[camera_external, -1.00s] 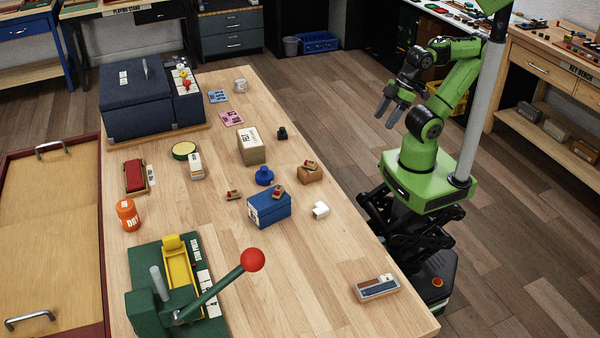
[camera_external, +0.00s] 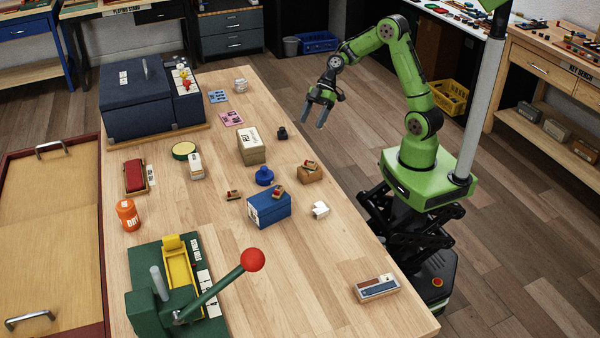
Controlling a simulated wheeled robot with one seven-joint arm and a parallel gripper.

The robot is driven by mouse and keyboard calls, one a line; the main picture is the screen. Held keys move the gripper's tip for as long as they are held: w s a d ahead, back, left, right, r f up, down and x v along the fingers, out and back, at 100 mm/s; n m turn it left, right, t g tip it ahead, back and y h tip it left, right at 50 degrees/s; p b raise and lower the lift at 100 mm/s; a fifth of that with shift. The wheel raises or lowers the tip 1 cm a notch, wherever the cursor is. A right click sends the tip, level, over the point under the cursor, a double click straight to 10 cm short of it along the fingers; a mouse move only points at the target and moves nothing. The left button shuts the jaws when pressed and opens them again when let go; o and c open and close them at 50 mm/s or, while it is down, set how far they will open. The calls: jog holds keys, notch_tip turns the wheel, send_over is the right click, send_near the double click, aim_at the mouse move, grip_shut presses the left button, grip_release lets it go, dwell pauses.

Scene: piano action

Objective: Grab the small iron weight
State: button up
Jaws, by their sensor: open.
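A small dark weight-shaped piece (camera_external: 282,133), which looks like the iron weight, stands on the wooden table near its right edge, behind and to the right of the cream box. My gripper (camera_external: 312,122) is open and empty, fingers pointing down. In the picture it is just right of the dark piece, apparently above or beyond the table's right edge. A gap separates the two; its depth is hard to judge. Nothing hides the dark piece.
Near the dark piece are a cream box (camera_external: 251,146), a brown block (camera_external: 310,173), a blue weight-like piece (camera_external: 264,176) and a blue box (camera_external: 269,209). A large dark-blue case (camera_external: 137,105) stands at the back left. A green lever press (camera_external: 150,305) stands in front.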

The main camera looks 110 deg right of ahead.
aim_at(282, 131)
jog(key=s+d+f+m+t, duration=0.1)
jog(key=s+d+f+t, duration=0.15)
jog(key=d, duration=0.45)
jog(key=s+d+f+t, duration=0.1)
jog(key=s+d+t, duration=0.3)
jog(key=d, duration=0.2)
jog(key=shift+g+h, duration=0.35)
jog(key=shift+h, duration=0.15)
jog(key=b+x, duration=0.3)
jog(key=x, duration=1.3)
jog(key=shift+w+r, duration=0.15)
jog(key=shift+w, duration=0.05)
jog(key=shift+s, duration=0.1)
jog(key=shift+c, duration=0.2)
